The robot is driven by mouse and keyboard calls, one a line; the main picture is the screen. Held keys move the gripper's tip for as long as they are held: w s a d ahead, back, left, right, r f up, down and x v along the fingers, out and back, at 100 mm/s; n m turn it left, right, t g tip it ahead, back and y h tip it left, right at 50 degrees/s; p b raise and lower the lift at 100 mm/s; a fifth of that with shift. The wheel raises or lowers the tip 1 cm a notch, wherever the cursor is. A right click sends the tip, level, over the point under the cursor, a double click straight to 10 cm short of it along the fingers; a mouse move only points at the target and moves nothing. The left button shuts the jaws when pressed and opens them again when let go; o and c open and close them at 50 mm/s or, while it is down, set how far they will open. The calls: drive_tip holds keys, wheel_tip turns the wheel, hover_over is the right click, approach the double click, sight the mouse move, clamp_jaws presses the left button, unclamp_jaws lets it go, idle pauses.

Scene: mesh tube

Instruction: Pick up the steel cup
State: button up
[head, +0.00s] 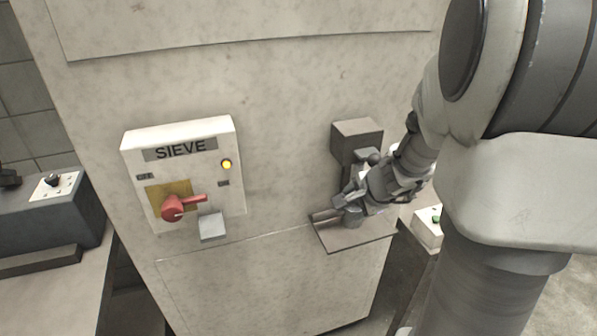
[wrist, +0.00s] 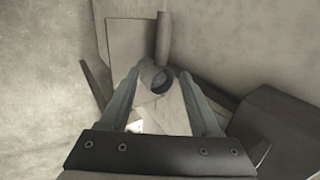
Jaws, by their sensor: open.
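The steel cup (head: 351,216) is a small grey cylinder on a flat ledge that juts from the cabinet front. In the wrist view, the round opening of the cup (wrist: 158,78) shows between my finger ends. My gripper (head: 346,202) is at the cup in the head view and partly covers it. In the wrist view my gripper (wrist: 158,72) is open, with one finger on each side of the cup. I cannot tell whether either finger touches it.
The ledge (head: 350,240) carries a short grey rod (head: 324,215) beside the cup. A dark block (head: 357,136) sticks out above the ledge. A SIEVE panel (head: 236,190) with a red handle (head: 173,208) and a lit yellow lamp (head: 226,164) is to the left.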

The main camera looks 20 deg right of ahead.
sight(341, 211)
drive_tip(key=b+x, duration=0.3)
drive_tip(key=x, duration=0.7)
drive_tip(key=shift+d, duration=0.15)
clamp_jaws()
idle(1.2)
